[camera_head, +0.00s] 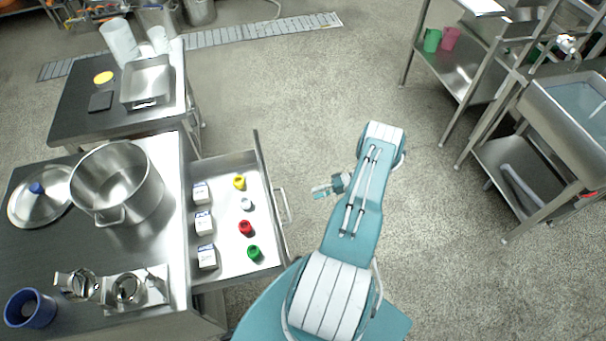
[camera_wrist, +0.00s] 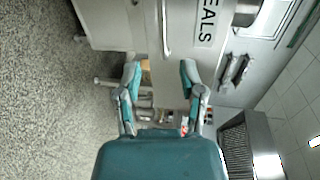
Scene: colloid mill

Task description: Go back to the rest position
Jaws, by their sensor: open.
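My gripper (camera_wrist: 160,85) is open in the wrist view, with two teal-and-grey fingers spread apart and nothing between them. In the head view my gripper (camera_head: 322,191) shows at the left of my teal arm, over the floor to the right of the open drawer (camera_head: 225,175). It is apart from the drawer handle (camera_head: 285,205). The drawer holds white boxes (camera_head: 204,222) and small yellow, pale, red (camera_head: 246,227) and green (camera_head: 254,252) parts. The wrist view shows a steel front with a label ending in "EALS" (camera_wrist: 207,24).
A steel pot (camera_head: 117,185), its lid (camera_head: 38,197) and a blue cup (camera_head: 30,308) stand on the left table. A tray (camera_head: 147,82) sits on the cart behind. A steel sink (camera_head: 575,115) and shelves stand at the right. The floor (camera_head: 300,90) between is clear.

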